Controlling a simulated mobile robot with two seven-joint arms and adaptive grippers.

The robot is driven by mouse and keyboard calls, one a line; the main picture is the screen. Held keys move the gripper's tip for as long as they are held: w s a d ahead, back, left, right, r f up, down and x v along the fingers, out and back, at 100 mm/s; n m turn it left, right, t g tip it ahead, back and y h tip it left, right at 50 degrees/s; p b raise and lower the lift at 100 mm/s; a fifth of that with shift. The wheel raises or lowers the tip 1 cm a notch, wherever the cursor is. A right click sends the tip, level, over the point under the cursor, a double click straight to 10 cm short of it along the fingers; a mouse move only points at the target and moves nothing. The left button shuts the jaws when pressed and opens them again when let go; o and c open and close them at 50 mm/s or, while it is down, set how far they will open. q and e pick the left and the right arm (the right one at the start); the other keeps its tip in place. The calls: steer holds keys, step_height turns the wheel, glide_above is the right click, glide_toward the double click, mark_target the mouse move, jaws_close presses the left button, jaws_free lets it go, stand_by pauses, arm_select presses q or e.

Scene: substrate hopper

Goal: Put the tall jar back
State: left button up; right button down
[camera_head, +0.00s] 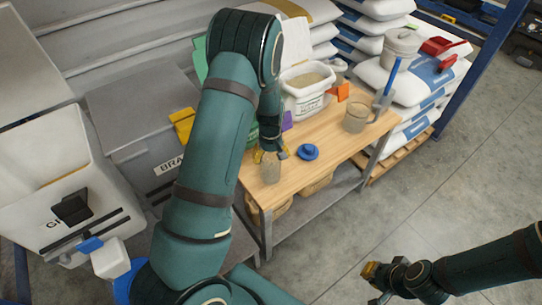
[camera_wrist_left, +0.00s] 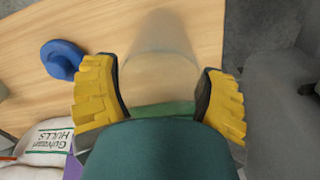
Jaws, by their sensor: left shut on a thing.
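The tall jar (camera_head: 271,170) is clear, with a beige look to its lower part, and is upright or nearly so at the near left end of the wooden table (camera_head: 320,158). My left gripper (camera_head: 268,155) is shut on it near its top. In the left wrist view the see-through jar (camera_wrist_left: 165,50) lies between the yellow finger pads (camera_wrist_left: 160,98). I cannot tell whether its base touches the table. A blue lid-like piece (camera_head: 308,152) with a knob lies to its right. My right gripper (camera_head: 374,284) is low over the floor, away from the table; its opening is unclear.
A white tub (camera_head: 306,97) of pale grain stands behind. A clear container (camera_head: 356,116) of beige material is at right, near a blue stick (camera_head: 391,77). Sacks (camera_head: 395,80) are stacked beyond. Grey bins (camera_head: 140,120) flank the left. The table's front right is clear.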

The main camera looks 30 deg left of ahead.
arm_select(q)
steer(key=o, duration=1.2)
step_height(320, 180, up, 12)
steer(key=p, duration=0.3)
steer(key=s+d+f+m+h, duration=0.1)
steer(key=s+d+f+m, duration=0.2)
steer(key=s+d+f, duration=0.55)
steer(key=s+d+f+m+h, duration=0.1)
steer(key=s+d, duration=0.2)
steer(key=d, duration=0.1)
steer(key=s+d+f+m+t+h, duration=0.1)
steer(key=s+d+f+m, duration=0.1)
steer(key=d, duration=0.3)
steer(key=s+d+f+m+h, duration=0.1)
steer(key=s+d+f, duration=0.1)
steer(key=s+d, duration=0.2)
steer(key=shift+s+d, duration=0.15)
steer(key=shift+d, duration=0.2)
